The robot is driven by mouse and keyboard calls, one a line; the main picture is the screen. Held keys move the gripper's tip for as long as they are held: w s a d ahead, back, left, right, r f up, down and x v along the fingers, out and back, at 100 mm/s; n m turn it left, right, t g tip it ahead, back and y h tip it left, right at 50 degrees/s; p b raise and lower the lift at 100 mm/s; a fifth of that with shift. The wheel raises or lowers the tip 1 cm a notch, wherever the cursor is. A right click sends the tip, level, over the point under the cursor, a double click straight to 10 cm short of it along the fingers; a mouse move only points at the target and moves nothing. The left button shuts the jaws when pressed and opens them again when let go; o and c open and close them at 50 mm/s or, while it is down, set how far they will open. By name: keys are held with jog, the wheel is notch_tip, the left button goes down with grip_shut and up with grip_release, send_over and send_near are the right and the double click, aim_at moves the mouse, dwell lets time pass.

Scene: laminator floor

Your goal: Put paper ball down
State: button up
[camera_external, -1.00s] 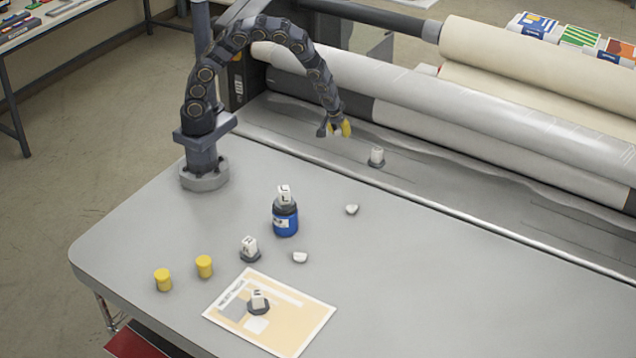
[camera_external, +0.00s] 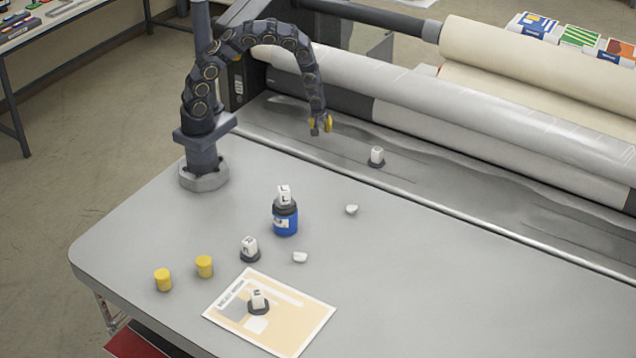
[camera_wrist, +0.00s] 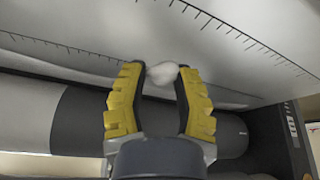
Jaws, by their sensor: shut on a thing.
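My gripper (camera_external: 320,128) hangs above the laminator's grey bed, near the left end of the rollers. In the wrist view my gripper (camera_wrist: 161,75) has its yellow and black fingers closed on a small white paper ball (camera_wrist: 163,72) at their tips. The ball is partly hidden by the fingers there, and I cannot make it out in the external view. Two similar white crumpled lumps lie on the grey table, one right of the blue jar (camera_external: 352,209) and one nearer the printed sheet (camera_external: 300,257).
The blue jar carries a white block. Two yellow cylinders (camera_external: 204,266), another block (camera_external: 249,247) and a printed sheet (camera_external: 310,318) are at the front. The table's right side is clear.

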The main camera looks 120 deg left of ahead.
aim_at(321, 130)
jog(key=shift+f, duration=1.5)
jog(key=shift+f, duration=0.15)
jog(key=o, duration=0.7)
jog(key=shift+c, duration=0.2)
jog(key=v, duration=1.2)
jog(key=shift+r, duration=0.25)
